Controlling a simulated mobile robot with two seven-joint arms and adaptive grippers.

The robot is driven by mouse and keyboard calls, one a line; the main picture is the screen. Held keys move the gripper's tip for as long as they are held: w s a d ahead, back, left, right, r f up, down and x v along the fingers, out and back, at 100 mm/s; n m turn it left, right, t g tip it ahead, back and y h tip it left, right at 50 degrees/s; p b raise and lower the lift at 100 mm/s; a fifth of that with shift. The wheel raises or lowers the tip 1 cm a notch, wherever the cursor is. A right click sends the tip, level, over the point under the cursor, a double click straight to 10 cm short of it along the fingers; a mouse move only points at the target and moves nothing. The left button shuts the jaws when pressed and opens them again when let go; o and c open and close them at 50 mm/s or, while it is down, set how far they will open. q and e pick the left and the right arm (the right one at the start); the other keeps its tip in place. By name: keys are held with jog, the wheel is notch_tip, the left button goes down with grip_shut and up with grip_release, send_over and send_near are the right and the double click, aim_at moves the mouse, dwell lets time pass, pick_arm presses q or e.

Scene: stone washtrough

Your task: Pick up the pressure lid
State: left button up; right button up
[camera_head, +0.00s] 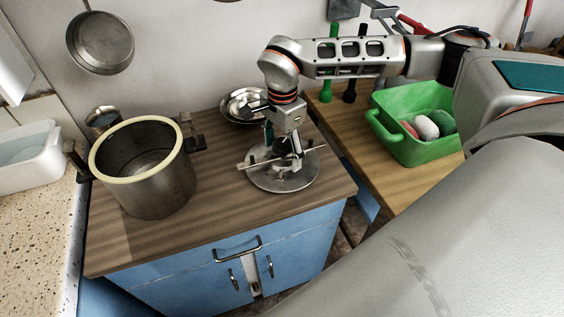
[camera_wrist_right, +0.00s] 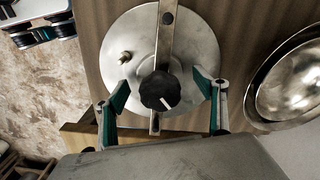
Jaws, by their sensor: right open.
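The pressure lid (camera_head: 270,178) is a round metal disc with a crossbar and a dark knob, lying on the wooden top of the blue cabinet. It also shows in the right wrist view (camera_wrist_right: 200,45), with the black knob (camera_wrist_right: 160,91) at its middle. My right gripper (camera_wrist_right: 162,93) is open over the lid, its two fingers on either side of the knob and apart from it. In the head view the right gripper (camera_head: 283,150) reaches down from above onto the lid's middle and partly hides the knob. My left gripper is not in view.
A steel pot (camera_head: 150,185) with a cream rim and side handles stands left of the lid. Metal bowls (camera_head: 241,105) sit behind it. A green basin (camera_head: 392,135) stands on the wooden table at right. A pan (camera_head: 100,42) hangs on the wall.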

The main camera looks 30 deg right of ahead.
jog(key=shift+f, duration=0.45)
jog(key=c, duration=1.8)
jog(key=shift+o, duration=0.2)
jog(key=shift+r, duration=0.1)
jog(key=shift+w+r, duration=0.1)
jog(key=shift+r, duration=0.05)
